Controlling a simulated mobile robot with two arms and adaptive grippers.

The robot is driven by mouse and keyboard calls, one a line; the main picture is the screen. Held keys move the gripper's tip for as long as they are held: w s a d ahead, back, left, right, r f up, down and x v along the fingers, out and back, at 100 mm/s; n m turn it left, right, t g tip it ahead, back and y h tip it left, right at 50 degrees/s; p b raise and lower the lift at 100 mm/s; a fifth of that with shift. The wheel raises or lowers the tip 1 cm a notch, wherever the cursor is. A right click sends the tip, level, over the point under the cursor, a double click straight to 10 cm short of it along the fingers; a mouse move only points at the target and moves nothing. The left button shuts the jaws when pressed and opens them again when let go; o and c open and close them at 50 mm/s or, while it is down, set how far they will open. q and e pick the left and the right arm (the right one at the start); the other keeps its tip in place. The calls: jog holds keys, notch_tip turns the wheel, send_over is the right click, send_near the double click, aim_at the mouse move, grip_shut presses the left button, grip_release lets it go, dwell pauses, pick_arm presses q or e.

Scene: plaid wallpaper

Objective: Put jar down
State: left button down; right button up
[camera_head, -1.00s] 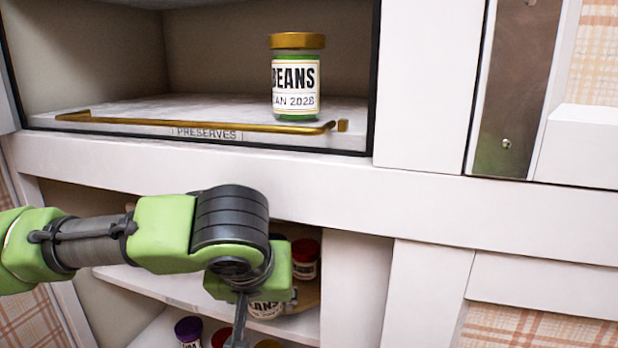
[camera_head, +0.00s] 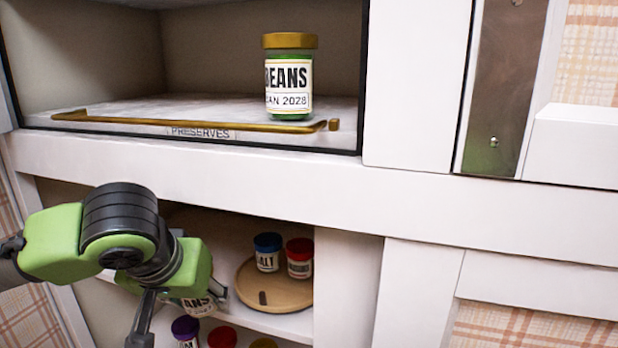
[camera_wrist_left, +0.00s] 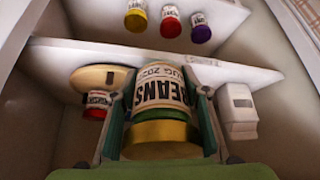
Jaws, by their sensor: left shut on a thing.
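The jar is a beans jar with a white label and gold lid, held in my left gripper (camera_wrist_left: 162,112). In the left wrist view the jar (camera_wrist_left: 160,85) sits between the two fingers, lid towards my palm. In the head view my left gripper (camera_head: 185,285) is in the lower cabinet opening and hides most of the jar (camera_head: 199,306). The jar looks upright, left of a round wooden tray (camera_head: 262,294). I cannot tell whether its base touches the shelf. My right gripper is not in view.
A blue-lidded salt jar (camera_head: 267,252) and a red-lidded jar (camera_head: 299,258) stand on the tray. Another beans jar (camera_head: 290,85) stands on the upper shelf behind a brass rail (camera_head: 190,122). Purple (camera_head: 186,328), red and yellow lids show below. A white object (camera_wrist_left: 238,112) is beside my gripper.

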pick_arm(q)
jog(key=shift+s+a, duration=0.1)
jog(key=shift+a, duration=0.45)
jog(key=shift+s+f, duration=0.1)
jog(key=shift+s, duration=0.05)
jog(key=s+d+f+m+g+h, duration=0.1)
jog(key=s+d+f+m+h, duration=0.35)
jog(key=s+d+m, duration=0.65)
notch_tip(320, 180, up, 5)
jog(key=a+n+y, duration=0.2)
jog(key=n, duration=0.4)
jog(key=w+d+f+m+g+h, duration=0.4)
jog(key=d+f+m+g, duration=0.1)
jog(key=f+m, duration=0.5)
jog(key=shift+w+f+m, duration=0.15)
jog(key=shift+w+m, duration=0.05)
jog(key=shift+m, duration=0.9)
